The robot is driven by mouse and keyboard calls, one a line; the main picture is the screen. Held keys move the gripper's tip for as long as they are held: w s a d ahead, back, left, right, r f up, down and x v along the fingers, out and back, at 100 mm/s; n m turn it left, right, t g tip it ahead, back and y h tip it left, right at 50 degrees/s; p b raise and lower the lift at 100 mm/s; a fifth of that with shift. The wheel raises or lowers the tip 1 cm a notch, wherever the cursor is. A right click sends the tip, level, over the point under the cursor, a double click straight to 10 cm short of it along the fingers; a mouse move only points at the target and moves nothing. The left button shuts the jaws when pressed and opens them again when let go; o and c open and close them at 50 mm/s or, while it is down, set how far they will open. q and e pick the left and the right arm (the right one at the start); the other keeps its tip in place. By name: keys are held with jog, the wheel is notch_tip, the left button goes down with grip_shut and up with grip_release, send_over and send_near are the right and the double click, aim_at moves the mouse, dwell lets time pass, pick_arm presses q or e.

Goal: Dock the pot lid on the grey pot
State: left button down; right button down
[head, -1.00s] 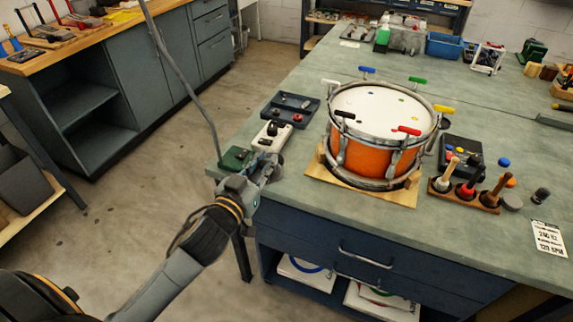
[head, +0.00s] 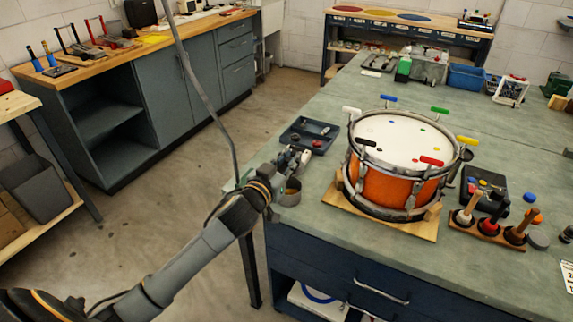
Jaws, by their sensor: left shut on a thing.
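My left gripper (head: 288,162) is over the left front corner of the bench. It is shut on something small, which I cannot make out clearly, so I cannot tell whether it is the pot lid. A small grey round pot-like thing (head: 290,194) with a tan top shows just below the gripper, near the bench edge. It looks like the grey pot, but the gripper partly covers it, and I cannot tell whether the two touch. My right gripper is not in view.
An orange drum (head: 382,187) with coloured T-handles stands on a wooden base to the right. A dark tray (head: 322,129) lies behind the gripper. A wooden rack (head: 478,231) with upright tools stands right of the drum.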

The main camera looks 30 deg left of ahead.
pick_arm(q)
jog(key=shift+f+b, duration=2.45)
jog(key=shift+f, duration=0.25)
jog(key=shift+r+p, duration=0.1)
jog(key=shift+p, duration=0.4)
jog(key=shift+f+b, duration=0.45)
jog(key=shift+f, duration=0.2)
jog(key=c, duration=1.5)
grip_release()
jog(key=shift+s+a+r+p, duration=0.15)
jog(key=shift+s+p, duration=0.7)
jog(key=shift+s, duration=1.75)
jog(key=shift+s+r+p, duration=0.2)
jog(key=shift+s+p, duration=0.45)
jog(key=shift+s, duration=2.3)
